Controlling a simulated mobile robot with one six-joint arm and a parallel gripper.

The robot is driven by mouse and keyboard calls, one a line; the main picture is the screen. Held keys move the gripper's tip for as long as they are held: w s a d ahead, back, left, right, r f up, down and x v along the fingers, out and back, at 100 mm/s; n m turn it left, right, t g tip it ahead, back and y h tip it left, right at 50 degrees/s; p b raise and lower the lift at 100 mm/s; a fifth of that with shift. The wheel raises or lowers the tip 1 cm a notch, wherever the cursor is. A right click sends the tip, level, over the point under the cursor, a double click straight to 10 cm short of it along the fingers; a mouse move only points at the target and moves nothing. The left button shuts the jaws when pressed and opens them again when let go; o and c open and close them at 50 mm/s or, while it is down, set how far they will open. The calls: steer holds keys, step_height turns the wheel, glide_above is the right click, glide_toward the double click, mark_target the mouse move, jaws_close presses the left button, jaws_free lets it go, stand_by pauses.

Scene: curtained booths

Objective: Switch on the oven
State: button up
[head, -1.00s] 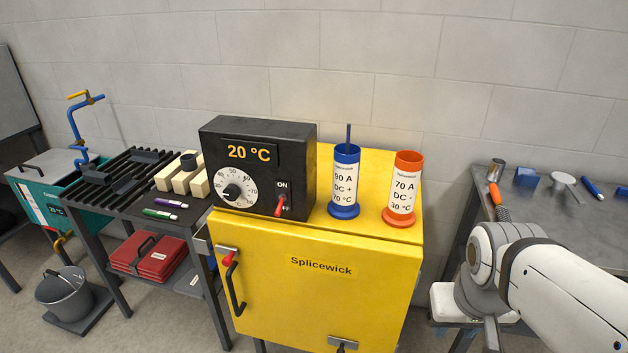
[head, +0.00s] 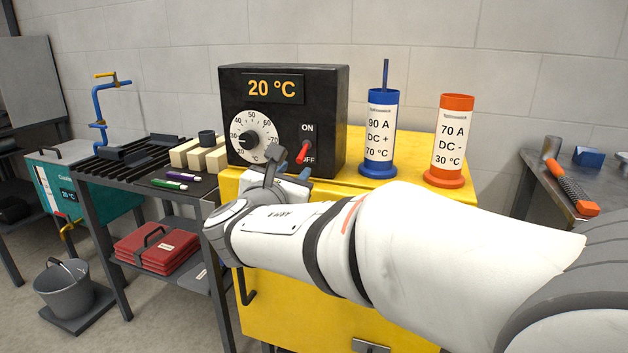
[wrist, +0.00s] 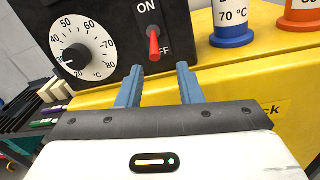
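The yellow oven (head: 290,318) carries a black control box (head: 335,90) on its top. The box's display reads 20 °C, and its round dial (head: 249,139) has the pointer at the low end. A red toggle switch (head: 303,152) sits between ON above and OFF below, its lever pointing down toward OFF. In the wrist view the red lever (wrist: 154,46) is just beyond my gripper (wrist: 155,82). The gripper's two blue fingers are apart with nothing between them, below the switch and not touching it. In the head view my gripper (head: 285,168) is in front of the box.
A blue canister (head: 380,140) with a rod and an orange canister (head: 450,145) stand on the oven, right of the box. A slatted welding table (head: 125,165) stands left. A metal table (head: 575,190) with tools stands right.

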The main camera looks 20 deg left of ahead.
mark_target(299, 160)
steer(key=shift+w+a, duration=0.2)
steer(key=shift+a, duration=0.2)
steer(key=w+b, duration=0.1)
steer(key=w, duration=0.6)
steer(key=shift+w, duration=0.1)
jaws_close()
steer(key=shift+d, duration=0.2)
steer(key=shift+a+r, duration=0.1)
steer(key=shift+r, duration=0.05)
